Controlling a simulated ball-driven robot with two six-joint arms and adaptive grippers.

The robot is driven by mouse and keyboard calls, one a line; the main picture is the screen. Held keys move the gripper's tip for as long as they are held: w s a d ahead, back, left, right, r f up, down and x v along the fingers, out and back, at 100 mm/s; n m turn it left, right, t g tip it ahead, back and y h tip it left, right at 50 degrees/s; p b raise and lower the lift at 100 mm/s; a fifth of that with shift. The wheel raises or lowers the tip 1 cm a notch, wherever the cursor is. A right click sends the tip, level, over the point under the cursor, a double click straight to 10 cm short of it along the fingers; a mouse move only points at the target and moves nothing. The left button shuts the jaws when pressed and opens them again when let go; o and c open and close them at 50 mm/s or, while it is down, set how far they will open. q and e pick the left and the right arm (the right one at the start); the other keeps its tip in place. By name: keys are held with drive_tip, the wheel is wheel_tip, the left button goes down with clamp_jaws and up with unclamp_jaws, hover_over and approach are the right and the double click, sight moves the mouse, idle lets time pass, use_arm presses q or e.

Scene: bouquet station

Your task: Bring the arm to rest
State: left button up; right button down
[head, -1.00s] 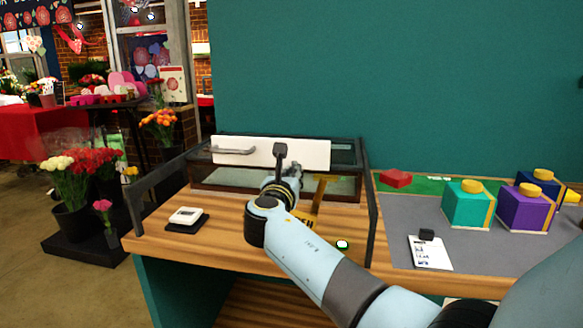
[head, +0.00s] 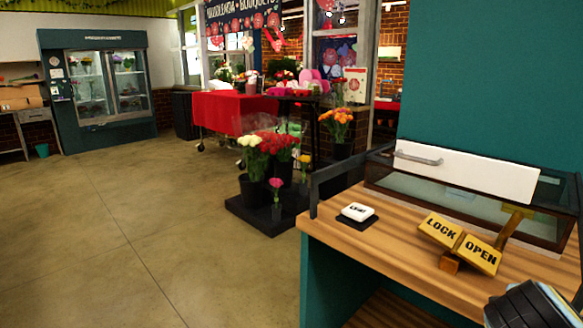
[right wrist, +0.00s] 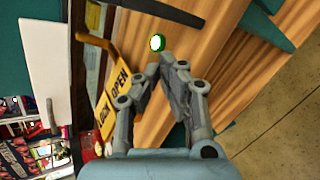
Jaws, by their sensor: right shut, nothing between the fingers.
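My right gripper (right wrist: 172,65) shows in the right wrist view with its fingertips together and nothing between them. It is over the wooden counter (right wrist: 218,75), apart from the things on it. In the head view only a part of my right arm shows, at the bottom right corner, and the gripper itself is out of that view. My left gripper is in neither view.
The counter (head: 350,255) carries a yellow LOCK/OPEN lever sign (head: 460,243), a small white device on a black pad (head: 357,212) and a glass case with a white front panel (head: 465,170). Flower buckets (head: 262,180) stand left of it. The floor (head: 130,230) is clear.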

drive_tip(key=s+a+f+m+g+y, duration=0.1)
drive_tip(key=s+a+m+g+y, duration=0.1)
drive_tip(key=s+a+m+y, duration=0.5)
drive_tip(key=s+a+f+m+g+y, duration=0.15)
drive_tip(key=s+a+m, duration=0.35)
drive_tip(key=s, duration=0.6)
wheel_tip(320, 180, down, 28)
drive_tip(key=s+d+g+b, duration=0.1)
drive_tip(key=s+d+b, duration=0.1)
drive_tip(key=b, duration=0.3)
drive_tip(key=s+f+g+b, duration=0.1)
drive_tip(key=s+f+b, duration=0.3)
drive_tip(key=s+f, duration=1.4)
wheel_tip(320, 180, down, 4)
drive_tip(key=shift+s+d+f, duration=0.2)
drive_tip(key=shift+s+d, duration=0.15)
drive_tip(key=shift+d, duration=0.05)
drive_tip(key=shift+g, duration=0.25)
